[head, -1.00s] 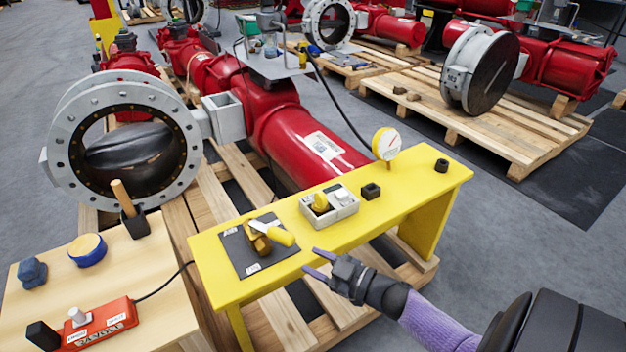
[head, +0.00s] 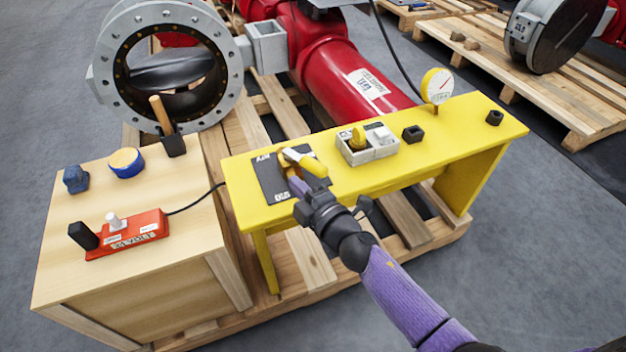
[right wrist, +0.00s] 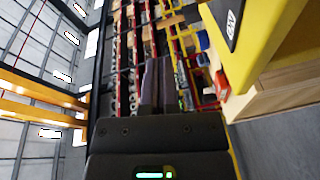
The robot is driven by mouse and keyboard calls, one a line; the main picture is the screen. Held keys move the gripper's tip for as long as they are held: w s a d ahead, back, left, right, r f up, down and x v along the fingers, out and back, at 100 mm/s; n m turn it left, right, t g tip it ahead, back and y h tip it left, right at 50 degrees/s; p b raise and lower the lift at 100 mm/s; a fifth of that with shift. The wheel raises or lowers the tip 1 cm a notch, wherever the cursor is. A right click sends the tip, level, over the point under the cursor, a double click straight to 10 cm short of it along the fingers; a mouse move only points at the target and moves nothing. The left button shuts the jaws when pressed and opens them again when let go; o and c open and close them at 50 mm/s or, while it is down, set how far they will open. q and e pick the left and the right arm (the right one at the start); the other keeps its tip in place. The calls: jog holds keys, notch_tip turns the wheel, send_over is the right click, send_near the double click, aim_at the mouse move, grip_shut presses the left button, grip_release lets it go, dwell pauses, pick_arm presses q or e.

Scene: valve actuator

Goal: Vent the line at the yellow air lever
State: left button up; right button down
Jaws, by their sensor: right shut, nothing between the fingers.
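The yellow air lever (head: 312,167) sits on a brass valve on a black plate (head: 268,178) at the left end of the yellow bench (head: 440,138). Its handle slants down to the right in the head view. My right gripper (head: 297,186) is shut and empty, with its fingertips at the front of the valve just below the lever. My gripper hides part of the valve and plate, and I cannot tell whether it touches them. In the right wrist view the shut fingers (right wrist: 157,85) show, and a corner of the black plate appears at the upper right. My left gripper is not in view.
A wooden crate (head: 60,235) at left carries a red control box (head: 127,234), a mallet and a blue-and-yellow roll. A large red valve actuator lies behind the bench.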

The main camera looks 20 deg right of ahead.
aim_at(304, 162)
jog(key=shift+w+d+f+b, duration=0.25)
jog(key=shift+w+d+b, duration=0.1)
jog(key=shift+d, duration=0.25)
jog(key=shift+w+d+f+b, duration=0.2)
jog(key=shift+w+d+f, duration=0.1)
jog(key=shift+d, duration=0.3)
jog(key=shift+w+d, duration=0.25)
jog(key=shift+d, duration=0.2)
jog(key=shift+r, duration=0.1)
